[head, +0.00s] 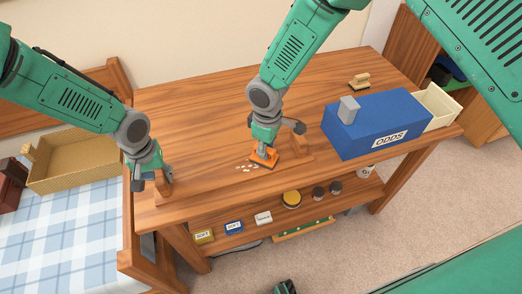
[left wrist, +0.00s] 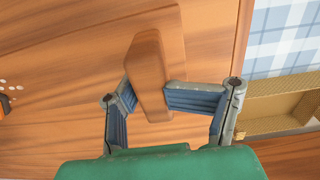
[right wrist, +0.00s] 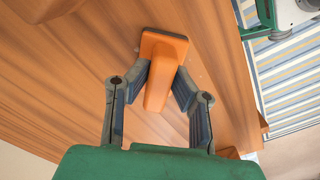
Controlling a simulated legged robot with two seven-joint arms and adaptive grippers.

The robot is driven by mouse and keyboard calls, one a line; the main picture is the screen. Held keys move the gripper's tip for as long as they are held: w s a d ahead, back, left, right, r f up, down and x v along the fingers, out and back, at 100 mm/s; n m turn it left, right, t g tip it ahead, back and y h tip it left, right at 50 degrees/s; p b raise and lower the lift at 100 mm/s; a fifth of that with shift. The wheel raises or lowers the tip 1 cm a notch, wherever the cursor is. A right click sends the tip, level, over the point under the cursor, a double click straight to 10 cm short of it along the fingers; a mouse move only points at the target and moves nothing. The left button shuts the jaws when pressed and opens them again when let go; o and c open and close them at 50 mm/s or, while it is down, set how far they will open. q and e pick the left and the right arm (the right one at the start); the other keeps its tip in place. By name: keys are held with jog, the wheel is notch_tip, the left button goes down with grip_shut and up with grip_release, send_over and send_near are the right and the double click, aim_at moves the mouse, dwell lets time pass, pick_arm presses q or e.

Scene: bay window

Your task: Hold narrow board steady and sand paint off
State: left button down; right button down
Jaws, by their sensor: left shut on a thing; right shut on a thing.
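My left gripper (head: 153,182) is shut on an upright brown wooden piece (head: 166,180) at the table's left end. In the left wrist view, its fingers close around this ridge-like piece (left wrist: 149,65), which has a wider wooden base. My right gripper (head: 266,147) is shut on the handle of an orange block (head: 264,160), whose flat base is down on the wood; the right wrist view shows its handle (right wrist: 159,88) between the fingers. Pale paint flecks (head: 248,167) lie just left of the block.
A blue box marked ODDS (head: 365,126), a grey block (head: 348,109) and a brush-like item (head: 359,81) occupy the table's right side. The back left tabletop (head: 190,105) is clear. Tins and small boxes sit on the lower shelf.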

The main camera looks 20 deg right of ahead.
jog(key=shift+s+d+f, duration=0.15)
jog(key=shift+d, duration=1.3)
jog(key=shift+a, duration=2.1)
jog(key=shift+a+f, duration=0.15)
jog(key=shift+a, duration=3.55)
jog(key=shift+r, duration=0.2)
jog(key=shift+d, duration=0.45)
jog(key=shift+w+d+r, duration=0.1)
jog(key=shift+d, duration=0.75)
jog(key=shift+w+d+r, duration=0.1)
jog(key=shift+d, duration=0.75)
